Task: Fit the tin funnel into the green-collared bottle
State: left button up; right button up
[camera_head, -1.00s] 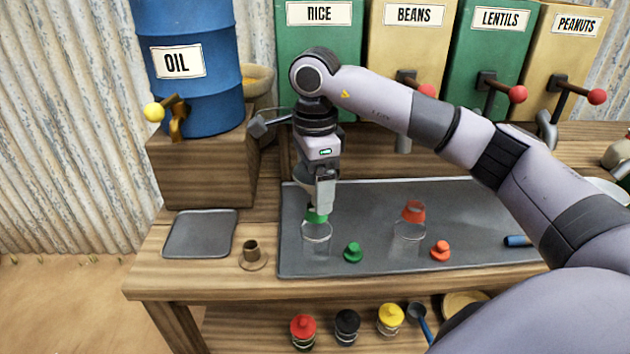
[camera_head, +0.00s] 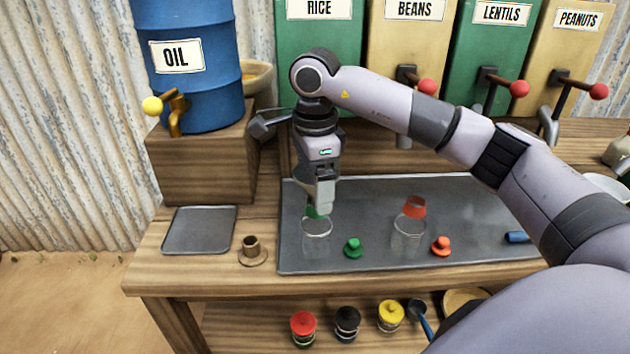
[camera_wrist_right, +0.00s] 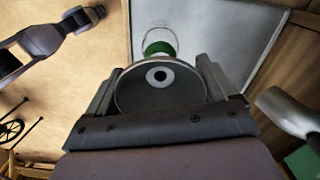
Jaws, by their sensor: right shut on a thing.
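My right gripper (camera_head: 319,203) points down over the green-collared bottle (camera_head: 317,236) and is shut on the tin funnel. In the right wrist view, the funnel (camera_wrist_right: 135,96) is a round grey cone with a small central hole, between the fingers of this gripper (camera_wrist_right: 157,88). The bottle's green collar (camera_wrist_right: 166,49) shows just past its rim. The funnel's spout is hidden, so I cannot tell whether it is inside the neck. The clear bottle stands upright on the grey tray. An arm of mine shows at upper left in the wrist view; its jaws are unclear.
A red-collared bottle (camera_head: 408,236) stands to the right on the grey tray (camera_head: 480,225). A green stopper (camera_head: 353,248) and a red stopper (camera_head: 441,246) lie near the bottles. A small brown stand (camera_head: 252,252) is left of the tray. The blue oil drum (camera_head: 188,75) rises behind.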

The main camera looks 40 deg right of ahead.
jog(key=shift+f, duration=0.3)
jog(key=o, duration=0.8)
jog(key=shift+r, duration=0.1)
jog(key=shift+r+p, duration=2.6)
jog(key=shift+r, duration=0.9)
jog(key=shift+f, duration=0.1)
